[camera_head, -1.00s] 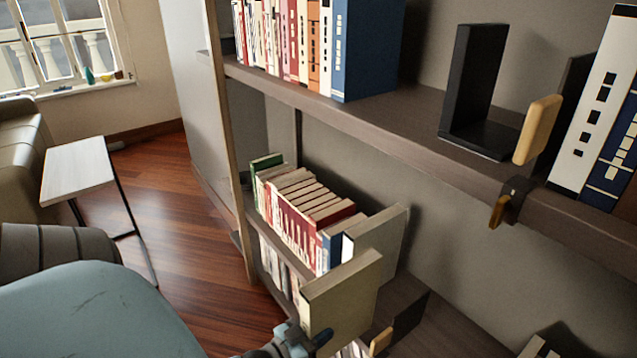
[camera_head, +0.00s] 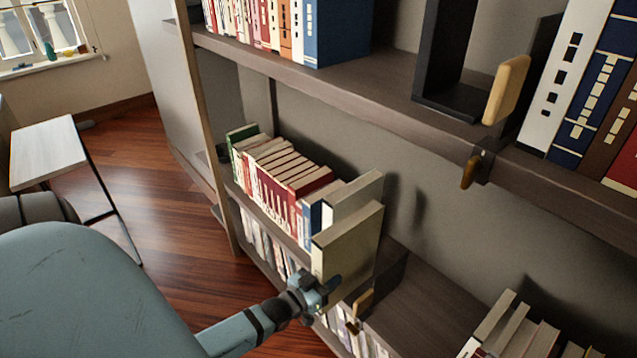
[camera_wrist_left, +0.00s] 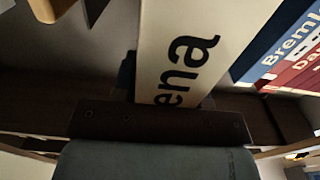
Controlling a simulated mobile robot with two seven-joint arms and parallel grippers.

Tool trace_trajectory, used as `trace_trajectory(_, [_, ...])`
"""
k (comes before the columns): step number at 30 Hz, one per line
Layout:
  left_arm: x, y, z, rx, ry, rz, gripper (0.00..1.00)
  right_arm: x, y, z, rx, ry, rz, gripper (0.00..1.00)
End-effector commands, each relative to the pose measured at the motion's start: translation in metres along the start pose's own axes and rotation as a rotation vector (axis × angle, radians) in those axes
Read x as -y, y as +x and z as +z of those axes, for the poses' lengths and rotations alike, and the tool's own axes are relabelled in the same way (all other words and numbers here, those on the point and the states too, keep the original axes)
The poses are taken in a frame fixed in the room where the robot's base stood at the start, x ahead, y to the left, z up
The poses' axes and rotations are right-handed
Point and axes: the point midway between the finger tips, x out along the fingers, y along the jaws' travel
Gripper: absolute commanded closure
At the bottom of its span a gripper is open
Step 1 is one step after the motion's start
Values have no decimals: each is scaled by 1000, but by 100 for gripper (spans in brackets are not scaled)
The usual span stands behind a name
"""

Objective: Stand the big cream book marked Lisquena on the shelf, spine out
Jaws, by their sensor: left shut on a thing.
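The big cream book (camera_head: 348,245) stands roughly upright at the right end of the middle shelf's row, its front part near the shelf edge. My left gripper (camera_head: 322,292) is shut on its near, lower edge. In the left wrist view the cream spine (camera_wrist_left: 190,50) faces my gripper and shows the letters "ena"; the rest of the title is hidden or out of frame. The middle shelf (camera_head: 425,300) carries the row. I cannot tell whether the book's bottom touches the shelf. My right gripper is not in view.
A pale book (camera_head: 352,200) stands just left of the cream book, beside a blue book (camera_head: 309,215). A black bookend (camera_head: 392,278) with a wooden clamp (camera_head: 361,304) is close on the right. Bare shelf lies beyond it. The upper shelf (camera_head: 390,108) overhangs.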

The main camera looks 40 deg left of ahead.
Motion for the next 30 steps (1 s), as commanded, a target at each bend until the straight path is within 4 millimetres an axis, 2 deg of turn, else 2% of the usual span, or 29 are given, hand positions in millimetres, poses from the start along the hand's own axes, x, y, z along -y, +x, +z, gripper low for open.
trace_trajectory(1, [0, 8, -6, -15, 1, 0, 100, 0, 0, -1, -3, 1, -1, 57])
trace_trajectory(23, [0, 86, -2, -15, 2, 1, 100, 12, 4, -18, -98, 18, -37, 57])
trace_trajectory(30, [0, 110, -1, -15, 2, 1, 100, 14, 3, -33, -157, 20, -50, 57])
